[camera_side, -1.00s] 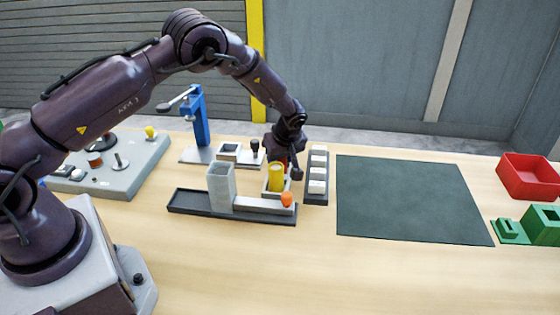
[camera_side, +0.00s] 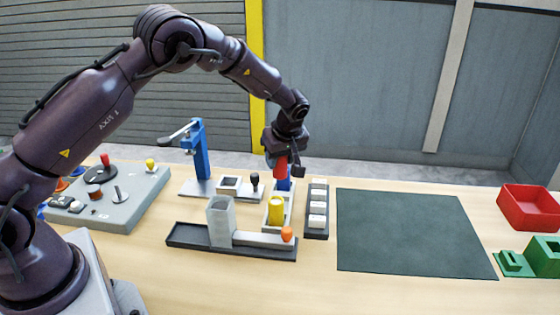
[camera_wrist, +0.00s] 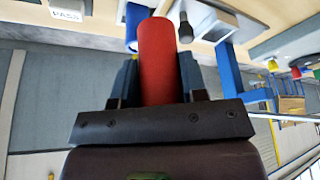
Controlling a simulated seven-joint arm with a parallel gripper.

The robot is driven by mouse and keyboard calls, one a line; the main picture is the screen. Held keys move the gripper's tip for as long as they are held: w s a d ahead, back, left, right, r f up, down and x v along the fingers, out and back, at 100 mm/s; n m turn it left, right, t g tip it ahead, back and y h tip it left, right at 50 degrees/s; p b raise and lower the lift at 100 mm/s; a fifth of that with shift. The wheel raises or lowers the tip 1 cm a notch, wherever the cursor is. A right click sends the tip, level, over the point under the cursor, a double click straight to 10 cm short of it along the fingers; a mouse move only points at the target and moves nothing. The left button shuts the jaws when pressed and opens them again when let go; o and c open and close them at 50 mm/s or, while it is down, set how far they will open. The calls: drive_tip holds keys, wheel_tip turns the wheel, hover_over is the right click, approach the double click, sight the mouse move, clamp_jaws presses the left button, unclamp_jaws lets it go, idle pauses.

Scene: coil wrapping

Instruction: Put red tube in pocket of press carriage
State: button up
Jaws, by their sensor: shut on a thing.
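My gripper (camera_side: 281,160) is shut on the red tube (camera_side: 281,168) and holds it above the pale rack (camera_side: 267,224). In the wrist view the red tube (camera_wrist: 160,50) stands out between the two fingers. A blue tube (camera_side: 284,185) and a yellow tube (camera_side: 276,210) stand upright in the rack; the blue one is just below the red tube. The blue lever press (camera_side: 199,150) stands to the left on a grey base. A light block with a square pocket (camera_side: 229,182), seemingly the press carriage, lies right of the press. The pocket's inside is too small to tell.
A grey square holder (camera_side: 220,222) and a dark tray (camera_side: 190,238) stand in front. A dark strip with white blocks (camera_side: 318,205) lies right of the rack. A control panel (camera_side: 125,205) is at left. The green mat (camera_side: 410,232) is clear; a red bin (camera_side: 530,205) is far right.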

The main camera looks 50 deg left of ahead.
drive_tip(key=shift+a, duration=0.1)
drive_tip(key=s+a+r+n, duration=0.1)
drive_tip(key=s+a, duration=0.1)
drive_tip(key=a, duration=0.4)
hover_over(227, 184)
drive_tip(key=d, duration=0.2)
drive_tip(key=shift+m, duration=0.5)
drive_tip(key=f, duration=0.9)
drive_tip(key=shift+s+d+f, duration=0.15)
drive_tip(key=shift+s+f, duration=0.05)
drive_tip(key=shift+f, duration=0.1)
drive_tip(key=o, duration=0.9)
drive_tip(key=shift+f, duration=0.15)
drive_tip(key=shift+o, duration=0.2)
